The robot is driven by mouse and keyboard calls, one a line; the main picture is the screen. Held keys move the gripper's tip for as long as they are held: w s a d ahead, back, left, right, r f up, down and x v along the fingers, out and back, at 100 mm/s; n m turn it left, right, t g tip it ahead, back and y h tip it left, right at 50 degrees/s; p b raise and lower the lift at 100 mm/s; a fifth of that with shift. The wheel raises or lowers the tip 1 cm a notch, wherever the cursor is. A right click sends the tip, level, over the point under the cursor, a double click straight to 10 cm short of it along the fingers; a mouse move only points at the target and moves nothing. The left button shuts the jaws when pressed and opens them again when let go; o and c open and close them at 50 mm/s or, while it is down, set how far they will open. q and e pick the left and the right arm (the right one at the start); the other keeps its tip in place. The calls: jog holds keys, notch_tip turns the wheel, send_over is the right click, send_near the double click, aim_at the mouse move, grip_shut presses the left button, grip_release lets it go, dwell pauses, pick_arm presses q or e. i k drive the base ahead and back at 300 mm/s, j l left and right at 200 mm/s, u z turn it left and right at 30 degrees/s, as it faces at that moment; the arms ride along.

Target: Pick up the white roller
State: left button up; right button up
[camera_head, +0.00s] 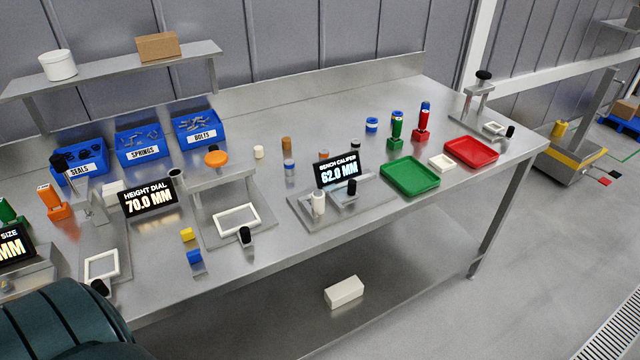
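A white upright cylinder (318,202), which looks like the white roller, stands on the bench caliper's metal plate (305,220), in front of its display (341,170) reading 62.0 MM. A black-topped knob (351,187) is just to its right. A smaller cream-white cylinder (258,152) stands farther back on the table; I cannot tell for certain which of the two is meant. Neither of my grippers is in view. A dark green rounded part at the lower left appears to be mine.
A height dial display (148,199) and blue bins (195,128) are left. A white box (343,292) lies below.

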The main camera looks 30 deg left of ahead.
aim_at(317, 203)
jog(key=u, duration=1.05)
jog(key=i+l+u, duration=0.25)
jog(key=l, duration=0.3)
jog(key=i+l+u, duration=0.15)
jog(key=l+u, duration=0.15)
jog(key=l, duration=0.3)
jog(key=i+l+u, duration=0.25)
jog(key=l, duration=0.35)
jog(key=l+u, duration=0.3)
jog(key=l, duration=0.35)
jog(key=k, duration=0.05)
